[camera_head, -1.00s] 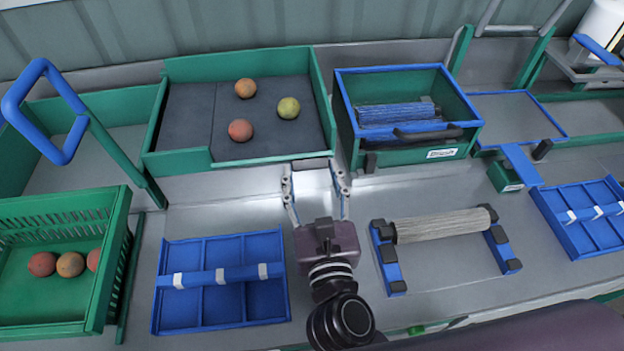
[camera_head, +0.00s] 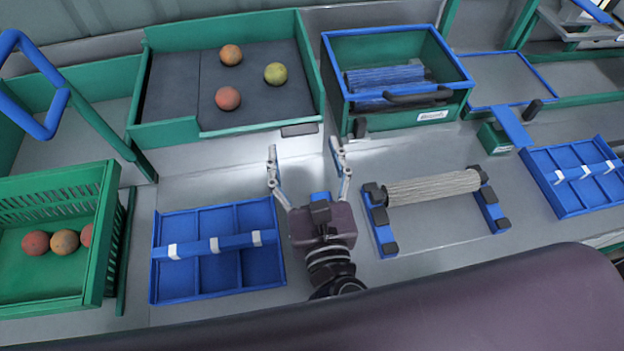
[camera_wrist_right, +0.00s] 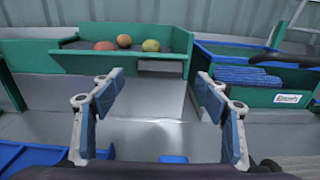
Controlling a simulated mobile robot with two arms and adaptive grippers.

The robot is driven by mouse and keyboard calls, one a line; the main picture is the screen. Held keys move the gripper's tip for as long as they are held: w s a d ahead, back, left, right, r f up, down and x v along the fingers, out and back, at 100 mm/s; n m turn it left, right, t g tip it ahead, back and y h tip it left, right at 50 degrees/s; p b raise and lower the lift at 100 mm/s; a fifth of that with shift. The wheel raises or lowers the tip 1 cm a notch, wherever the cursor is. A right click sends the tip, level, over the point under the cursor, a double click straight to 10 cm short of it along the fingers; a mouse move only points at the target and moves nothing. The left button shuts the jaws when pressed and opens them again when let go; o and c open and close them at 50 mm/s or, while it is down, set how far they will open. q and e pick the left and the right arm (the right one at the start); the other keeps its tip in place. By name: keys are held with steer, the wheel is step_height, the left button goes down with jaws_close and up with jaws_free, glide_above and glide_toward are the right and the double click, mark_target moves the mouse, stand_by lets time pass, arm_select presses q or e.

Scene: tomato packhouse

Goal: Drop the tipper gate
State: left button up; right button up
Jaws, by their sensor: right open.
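The tipper looks to be the green-walled tray (camera_head: 165,134) with a dark floor, at the upper left. It holds two orange-red tomatoes (camera_head: 231,55) (camera_head: 228,98) and a yellow-green one (camera_head: 275,74). A low green front strip (camera_head: 250,130), perhaps the gate, carries a dark tab (camera_head: 299,130) near its right end. I cannot tell whether it is up or down. My right gripper (camera_head: 304,150) is open and empty in front of the tab, apart from it. In the right wrist view its fingers (camera_wrist_right: 160,88) frame the tray's front. My left gripper is not in view.
A blue-rimmed green bin (camera_head: 432,116) stands right of the tray. A blue divided tray (camera_head: 220,275) lies left of my gripper, and a roller (camera_head: 432,187) on blue supports lies right. A green crate (camera_head: 102,250) and a blue-handled lever (camera_head: 38,130) are at left.

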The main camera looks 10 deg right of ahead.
steer(key=s, duration=0.9)
steer(key=shift+r, duration=0.15)
